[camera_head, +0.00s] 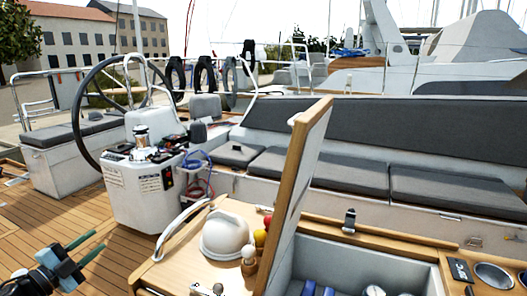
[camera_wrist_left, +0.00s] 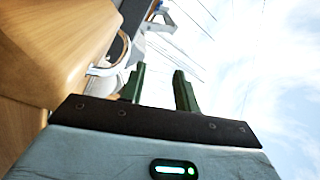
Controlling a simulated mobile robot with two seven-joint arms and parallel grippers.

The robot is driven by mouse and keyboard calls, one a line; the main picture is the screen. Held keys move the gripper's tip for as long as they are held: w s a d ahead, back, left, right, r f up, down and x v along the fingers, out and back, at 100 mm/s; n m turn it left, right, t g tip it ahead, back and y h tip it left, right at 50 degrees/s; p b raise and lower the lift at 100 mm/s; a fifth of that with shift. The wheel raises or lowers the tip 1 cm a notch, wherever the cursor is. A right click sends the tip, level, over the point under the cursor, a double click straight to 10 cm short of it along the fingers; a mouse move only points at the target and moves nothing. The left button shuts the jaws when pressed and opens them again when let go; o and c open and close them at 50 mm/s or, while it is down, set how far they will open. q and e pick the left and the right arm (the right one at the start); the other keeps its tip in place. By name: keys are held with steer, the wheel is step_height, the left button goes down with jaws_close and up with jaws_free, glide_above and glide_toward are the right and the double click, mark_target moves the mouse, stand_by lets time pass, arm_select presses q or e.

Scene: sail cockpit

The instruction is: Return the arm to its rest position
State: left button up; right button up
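My left gripper (camera_head: 88,246) is at the lower left of the head view, over the teak deck. Its two green fingers are spread apart with nothing between them. In the left wrist view the gripper (camera_wrist_left: 160,84) also shows two green fingers with a gap and only background behind. A wooden edge or panel fills the left side of that view, close to the camera. My right gripper does not show in either view.
A cockpit table with a raised wooden leaf (camera_head: 304,190) stands at front centre, holding a white rounded object (camera_head: 225,233). The helm pedestal (camera_head: 140,195) with its steering wheel (camera_head: 77,125) stands behind. Cushioned benches (camera_head: 345,172) line the right. Teak deck (camera_head: 50,220) lies clear at left.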

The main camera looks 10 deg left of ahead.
arm_select(q)
steer(key=a+f+n+g+y, duration=0.4)
steer(key=a+f+n+y, duration=0.3)
steer(key=a+n+y, duration=0.35)
steer(key=s+d+f+g+h, duration=0.1)
steer(key=s+d+f, duration=0.4)
steer(key=d+f, duration=0.25)
steer(key=s+d+f+g+h, duration=0.1)
steer(key=s+d+f+h, duration=0.1)
steer(key=s+d+f, duration=0.35)
steer(key=s+d+f+n+g+h, duration=0.1)
steer(key=s+d+f+n+h, duration=0.1)
steer(key=s+d+f, duration=0.4)
steer(key=s+d+f+n+g+h, duration=0.1)
steer(key=s+d+f, duration=0.5)
steer(key=s+d, duration=1)
steer(key=d+n, duration=0.1)
steer(key=d, duration=0.3)
steer(key=shift+s+d+g+h, duration=0.3)
steer(key=shift+s+g+h, duration=0.05)
steer(key=shift+s+g, duration=0.05)
steer(key=shift+f, duration=0.1)
